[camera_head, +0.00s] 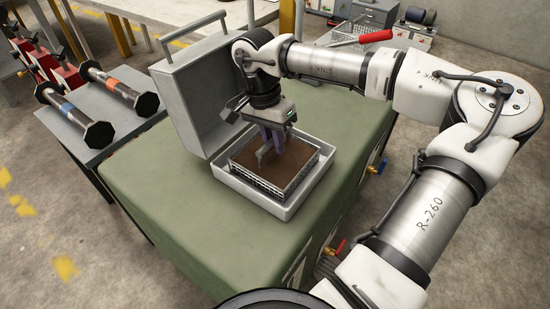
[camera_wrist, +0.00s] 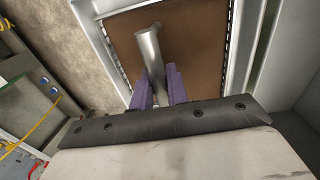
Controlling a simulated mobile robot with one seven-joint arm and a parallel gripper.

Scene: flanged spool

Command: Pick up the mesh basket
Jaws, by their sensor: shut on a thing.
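The mesh basket (camera_head: 292,168) has low wire-mesh walls and a brown inner face. It sits inside the shallow grey lower half of an open case (camera_head: 283,211) on the green-topped bench. My gripper (camera_head: 271,150) points down over the basket, a little left of its middle. In the wrist view, its purple fingers (camera_wrist: 160,88) are shut on a grey metal bar (camera_wrist: 150,48), which looks like the basket's handle and stands against the brown face (camera_wrist: 192,45). I cannot tell any gap under the basket.
The case's raised lid (camera_head: 187,112) stands close behind and left of my gripper. The green bench top (camera_head: 165,205) is clear at the front left. A side table at the left holds two dumbbell-like spools (camera_head: 75,117). A red-handled tool (camera_head: 372,38) lies behind my arm.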

